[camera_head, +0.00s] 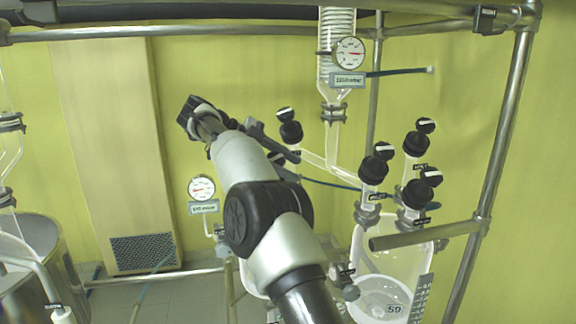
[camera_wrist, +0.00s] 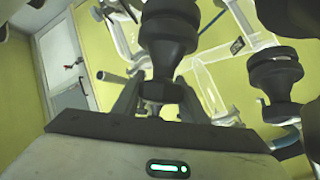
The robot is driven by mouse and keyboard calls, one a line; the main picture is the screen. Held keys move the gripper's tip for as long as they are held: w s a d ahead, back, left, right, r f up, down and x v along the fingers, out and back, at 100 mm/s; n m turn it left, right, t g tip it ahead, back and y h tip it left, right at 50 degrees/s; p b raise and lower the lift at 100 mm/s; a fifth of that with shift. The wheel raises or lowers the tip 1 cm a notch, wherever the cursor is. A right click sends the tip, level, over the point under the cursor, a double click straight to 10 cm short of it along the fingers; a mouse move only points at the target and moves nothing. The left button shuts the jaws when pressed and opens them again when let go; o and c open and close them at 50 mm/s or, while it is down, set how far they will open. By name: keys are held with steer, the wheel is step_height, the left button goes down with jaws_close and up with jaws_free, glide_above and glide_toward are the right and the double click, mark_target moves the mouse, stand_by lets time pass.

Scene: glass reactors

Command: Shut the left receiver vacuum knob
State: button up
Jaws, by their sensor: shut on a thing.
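My gripper (camera_wrist: 158,92) reaches into the wrist view from below. Its two dark fingers are shut on the narrow lower part of a black knob (camera_wrist: 168,35), whose wider body rises beyond them. In the head view my arm stretches up and left, with its end in front of the glassware. One black knob (camera_head: 290,131) with a white-marked top shows just right of the arm's end. Another dark knob below it is largely hidden by my arm. The head view does not show clearly which knob is held. The left receiver is mostly hidden behind my arm.
A second black knob (camera_wrist: 275,76) stands close on the right in the wrist view. Several more knobs, one at the far right (camera_head: 416,142), top the right glass receiver (camera_head: 385,262). A pressure gauge (camera_head: 202,188) hangs left of my arm. A metal frame post (camera_head: 500,130) stands at right.

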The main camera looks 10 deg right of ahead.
stand_by(0.3)
steer(key=o, duration=1.1)
steer(key=shift+c, duration=0.2)
steer(key=shift+r, duration=0.15)
